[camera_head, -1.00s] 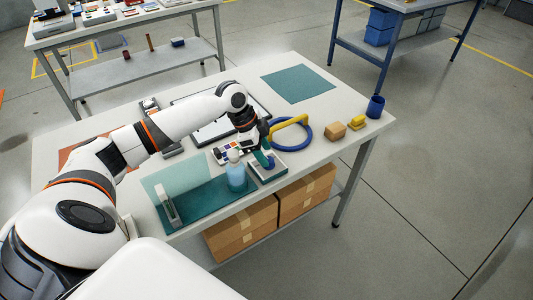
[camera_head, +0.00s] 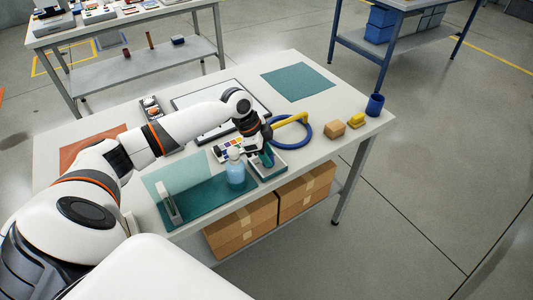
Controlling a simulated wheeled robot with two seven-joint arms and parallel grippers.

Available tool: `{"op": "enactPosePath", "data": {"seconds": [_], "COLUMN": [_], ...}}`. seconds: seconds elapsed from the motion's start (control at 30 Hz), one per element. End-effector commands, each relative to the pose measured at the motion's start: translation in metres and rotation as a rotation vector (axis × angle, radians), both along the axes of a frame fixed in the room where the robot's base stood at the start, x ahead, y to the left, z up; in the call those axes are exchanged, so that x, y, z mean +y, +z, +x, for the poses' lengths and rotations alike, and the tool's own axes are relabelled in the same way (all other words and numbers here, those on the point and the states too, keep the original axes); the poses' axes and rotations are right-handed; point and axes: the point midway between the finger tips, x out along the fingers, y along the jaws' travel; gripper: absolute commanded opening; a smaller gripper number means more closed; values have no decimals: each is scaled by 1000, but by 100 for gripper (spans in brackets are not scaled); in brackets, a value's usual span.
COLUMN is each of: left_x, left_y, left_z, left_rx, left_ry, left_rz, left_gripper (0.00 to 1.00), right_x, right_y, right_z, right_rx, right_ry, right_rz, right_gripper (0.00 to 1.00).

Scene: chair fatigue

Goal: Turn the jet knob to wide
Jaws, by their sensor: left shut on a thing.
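My left gripper (camera_head: 266,146) reaches down from the left over the small grey-white tray (camera_head: 281,169) near the front edge of the table. It is shut on a small dark teal piece (camera_head: 267,158) that stands in this tray. The fingers hide much of the piece, and I cannot make out the jet knob or its setting separately. A clear bottle with light blue liquid (camera_head: 236,172) stands just left of the gripper on a teal mat (camera_head: 205,202). My right gripper is not in view.
The teal square (camera_head: 298,81) is bare.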

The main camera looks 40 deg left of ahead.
Motion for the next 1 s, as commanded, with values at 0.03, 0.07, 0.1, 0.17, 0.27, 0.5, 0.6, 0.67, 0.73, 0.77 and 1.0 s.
{"op": "enactPosePath", "data": {"seconds": [0.03, 0.07, 0.1, 0.17, 0.27, 0.5, 0.6, 0.67, 0.73, 0.77, 1.0], "left_x": [0, 0, 0, 0, 0, 0, 0, 0, 0, 0, 0], "left_y": [0, 0, 0, 0, 1, 0, -1, 0, -1, -1, -1], "left_z": [0, 0, 0, 0, 1, 2, 3, 4, 4, 4, 5], "left_rx": [1, 2, 2, 2, 2, 2, 2, 1, 1, 1, 2], "left_ry": [-7, -14, -25, -46, -98, -290, -385, -443, -510, -538, -753], "left_rz": [-1, -1, -1, -1, -1, -2, -3, -2, -3, -3, -2], "left_gripper": [8, 8, 8, 8, 8, 8, 8, 8, 8, 8, 8], "right_x": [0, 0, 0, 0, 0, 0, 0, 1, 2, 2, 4], "right_y": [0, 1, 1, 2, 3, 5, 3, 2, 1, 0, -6], "right_z": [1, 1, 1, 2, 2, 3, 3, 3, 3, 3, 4], "right_rx": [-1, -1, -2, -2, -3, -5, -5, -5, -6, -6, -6], "right_ry": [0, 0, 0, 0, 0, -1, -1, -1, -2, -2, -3], "right_rz": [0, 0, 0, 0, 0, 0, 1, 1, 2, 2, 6], "right_gripper": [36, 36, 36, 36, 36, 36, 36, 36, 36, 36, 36]}}
